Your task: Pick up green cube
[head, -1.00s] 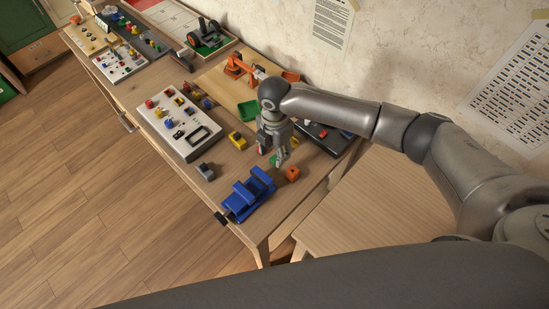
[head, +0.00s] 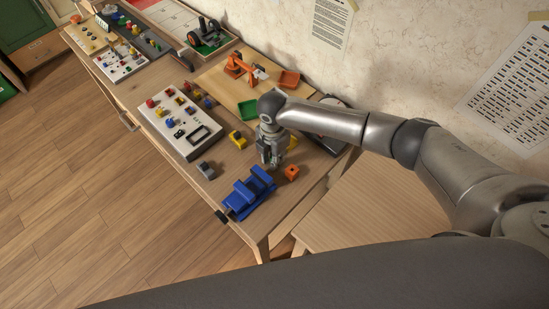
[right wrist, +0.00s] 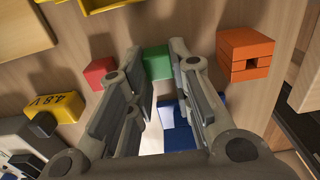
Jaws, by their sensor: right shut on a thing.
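The green cube (right wrist: 157,62) sits between the fingertips of my right gripper (right wrist: 156,55) in the right wrist view, with a finger on either side. The gripper is shut on it. In the head view my right gripper (head: 270,161) is low over the wooden table (head: 225,205), pointing down, and hides the cube. I cannot tell whether the cube is clear of the tabletop. My left gripper is not in view.
A red block (right wrist: 100,73) lies left of the cube and an orange block (right wrist: 245,55) right. A blue vise-like part (head: 250,192), a yellow block (head: 238,139) and a grey block (head: 206,170) are nearby. A control panel (head: 172,133) stands further left.

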